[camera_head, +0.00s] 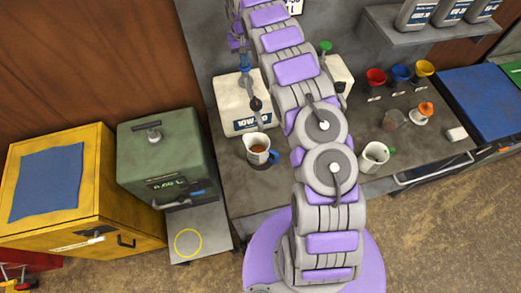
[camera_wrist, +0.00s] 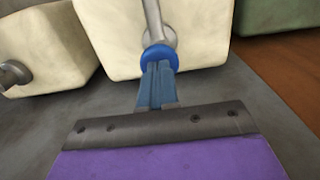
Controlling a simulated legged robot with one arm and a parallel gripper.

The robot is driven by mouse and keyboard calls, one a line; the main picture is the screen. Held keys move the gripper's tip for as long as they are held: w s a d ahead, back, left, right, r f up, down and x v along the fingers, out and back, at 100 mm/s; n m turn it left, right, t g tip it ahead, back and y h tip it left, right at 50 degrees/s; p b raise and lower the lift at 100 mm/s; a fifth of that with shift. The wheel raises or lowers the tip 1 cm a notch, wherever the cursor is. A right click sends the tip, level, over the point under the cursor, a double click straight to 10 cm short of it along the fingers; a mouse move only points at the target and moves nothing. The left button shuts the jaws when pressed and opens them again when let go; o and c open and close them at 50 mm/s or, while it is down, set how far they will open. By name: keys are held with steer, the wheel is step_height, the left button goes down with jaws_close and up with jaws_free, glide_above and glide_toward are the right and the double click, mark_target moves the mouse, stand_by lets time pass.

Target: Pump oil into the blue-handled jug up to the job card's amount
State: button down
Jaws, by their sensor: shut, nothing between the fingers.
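The blue-handled jug (camera_head: 258,151) stands on the grey bench in front of the left white oil container (camera_head: 232,115), with amber oil inside. The container's label is partly readable as 10W. A pump with a blue top (camera_head: 245,63) rises from this container. My gripper (camera_head: 240,47) is small and partly hidden by my arm, close above that pump top. In the wrist view, my shut, empty blue fingers (camera_wrist: 157,70) point at the blue pump collar (camera_wrist: 159,57) and overlap it; I cannot tell whether they touch. A white card (camera_head: 295,5) at the top edge is mostly cut off.
A second white container (camera_head: 342,75) has a green-topped pump. A green-handled jug (camera_head: 375,157) and coloured funnels (camera_head: 400,73) are right.

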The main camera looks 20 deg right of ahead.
steer(key=shift+r+p, duration=0.5)
steer(key=shift+r, duration=2)
steer(key=shift+f, duration=0.15)
steer(key=shift+f+b, duration=1)
steer(key=shift+f, duration=2.1)
steer(key=shift+r+p, duration=0.75)
steer(key=shift+r, duration=2.5)
steer(key=shift+f, duration=0.2)
